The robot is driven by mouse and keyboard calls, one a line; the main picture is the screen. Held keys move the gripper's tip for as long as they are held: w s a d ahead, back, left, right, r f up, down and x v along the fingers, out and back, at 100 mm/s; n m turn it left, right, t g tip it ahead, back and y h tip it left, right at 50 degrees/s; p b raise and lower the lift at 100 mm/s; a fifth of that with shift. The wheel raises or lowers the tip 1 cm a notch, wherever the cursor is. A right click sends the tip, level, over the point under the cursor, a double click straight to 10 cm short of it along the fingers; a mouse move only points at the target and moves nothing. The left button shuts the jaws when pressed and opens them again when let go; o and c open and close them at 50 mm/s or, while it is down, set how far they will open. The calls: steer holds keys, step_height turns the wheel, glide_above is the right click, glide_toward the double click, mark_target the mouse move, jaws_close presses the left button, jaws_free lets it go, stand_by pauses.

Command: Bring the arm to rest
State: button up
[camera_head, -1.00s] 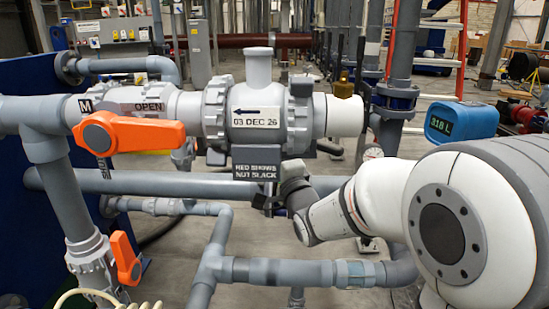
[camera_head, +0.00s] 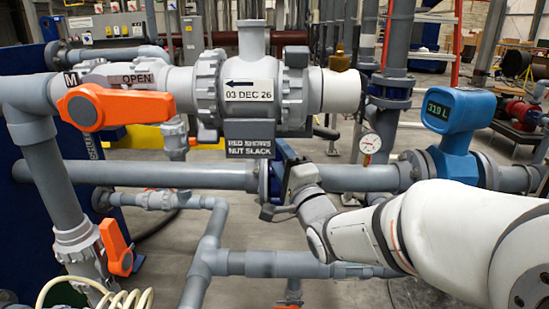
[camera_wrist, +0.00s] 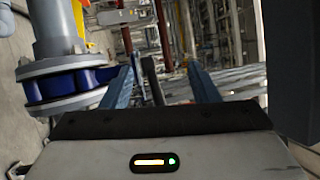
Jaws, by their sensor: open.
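In the head view my white arm comes in from the lower right. Its wrist end is just below the nameplate of the grey horizontal valve (camera_head: 250,95). There the gripper is partly hidden and lies close to the grey horizontal pipe (camera_head: 140,175); I cannot tell whether it touches. In the wrist view a grey pipe flange with a blue ring (camera_wrist: 65,85) is left of the fingers.
Orange handles (camera_head: 115,105) (camera_head: 116,247) stand at the left. A blue meter (camera_head: 447,110) reads 319 L, with a pressure gauge (camera_head: 370,143) to its left. Lower grey piping (camera_head: 285,265) runs under the arm. A coiled cream hose (camera_head: 95,293) is at the bottom left.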

steer(key=shift+v, duration=1.05)
